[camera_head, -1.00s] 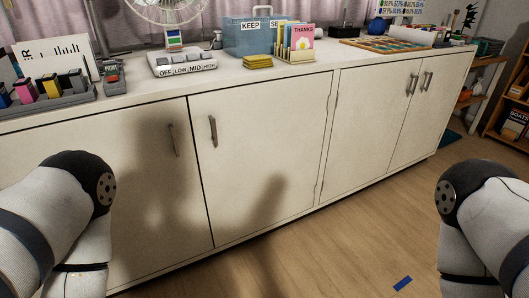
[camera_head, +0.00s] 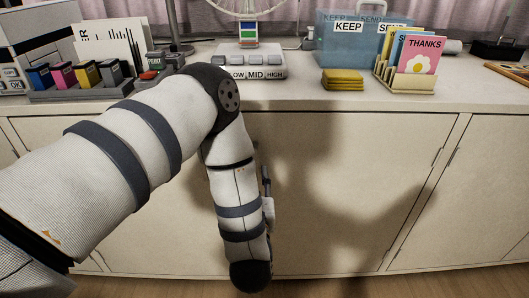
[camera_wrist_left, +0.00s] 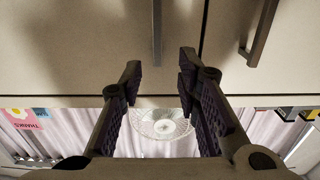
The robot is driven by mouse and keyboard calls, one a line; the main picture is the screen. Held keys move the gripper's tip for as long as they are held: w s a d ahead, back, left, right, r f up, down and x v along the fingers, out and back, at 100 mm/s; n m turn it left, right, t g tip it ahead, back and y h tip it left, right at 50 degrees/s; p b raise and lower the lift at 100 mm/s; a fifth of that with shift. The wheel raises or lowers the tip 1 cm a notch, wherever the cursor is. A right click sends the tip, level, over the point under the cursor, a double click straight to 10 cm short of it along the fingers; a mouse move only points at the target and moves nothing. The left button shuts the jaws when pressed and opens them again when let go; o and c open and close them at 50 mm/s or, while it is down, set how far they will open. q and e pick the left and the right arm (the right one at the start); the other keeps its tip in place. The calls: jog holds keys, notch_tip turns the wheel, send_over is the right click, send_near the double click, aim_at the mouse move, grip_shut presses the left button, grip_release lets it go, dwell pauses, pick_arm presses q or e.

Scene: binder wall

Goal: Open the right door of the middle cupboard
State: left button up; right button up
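The right door (camera_head: 345,170) of the middle cupboard is closed, a pale flat panel under the counter. It also shows in the left wrist view (camera_wrist_left: 70,50), which is upside down. Its upright bar handle (camera_wrist_left: 156,30) lines up between the fingertips of my left gripper (camera_wrist_left: 159,72), which is open and empty. No finger visibly touches the handle. The left door's handle (camera_wrist_left: 262,32) lies to the right across the door seam. In the head view my left arm hangs before the doors and hides most of the gripper; a dark bar (camera_head: 265,180) shows beside it. My right gripper is out of view.
The counter above holds a fan base (camera_head: 250,65), yellow sponges or pads (camera_head: 342,79), a blue box (camera_head: 345,45), a card holder (camera_head: 405,78) and a row of coloured cartridges (camera_head: 75,80). Floor shows along the bottom right.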

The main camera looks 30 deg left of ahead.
pick_arm(q)
jog(key=x, duration=0.8)
jog(key=shift+w+d, duration=0.1)
jog(key=shift+w, duration=0.1)
grip_shut()
